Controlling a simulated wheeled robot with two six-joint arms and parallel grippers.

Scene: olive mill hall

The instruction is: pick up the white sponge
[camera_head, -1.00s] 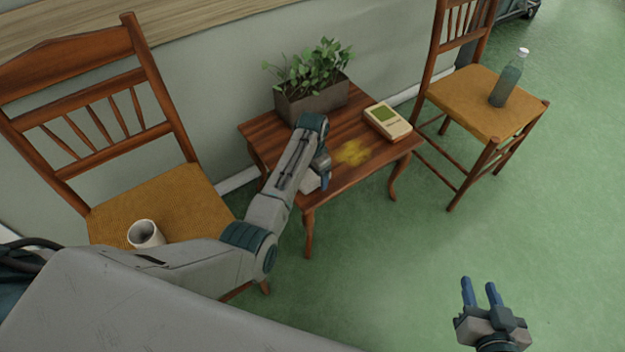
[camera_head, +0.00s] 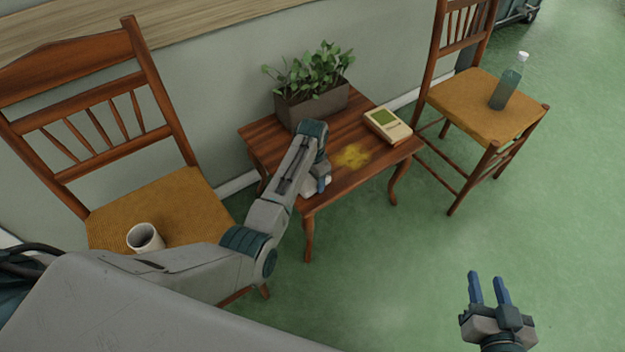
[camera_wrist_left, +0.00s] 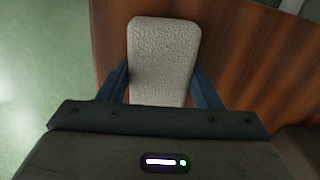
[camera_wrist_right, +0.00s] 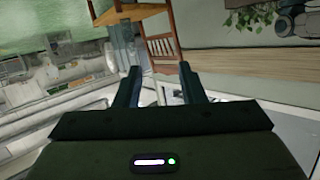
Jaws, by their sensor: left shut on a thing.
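The white sponge (camera_wrist_left: 163,55) lies between the two blue fingers of my left gripper (camera_wrist_left: 162,88) in the left wrist view. The fingers press on its two long sides. In the head view my left gripper (camera_head: 322,184) is at the front left edge of the small wooden table (camera_head: 345,185), with a bit of the sponge (camera_head: 311,189) showing beside it. The arm hides the rest. I cannot tell whether the sponge touches the tabletop. My right gripper (camera_head: 489,290) is open and empty above the green floor, and its spread fingers also show in the right wrist view (camera_wrist_right: 160,88).
A chair at the left (camera_head: 185,195) holds a white mug (camera_head: 145,238). A chair at the right (camera_head: 460,110) holds a bottle (camera_head: 507,85). Floor at the right is clear.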

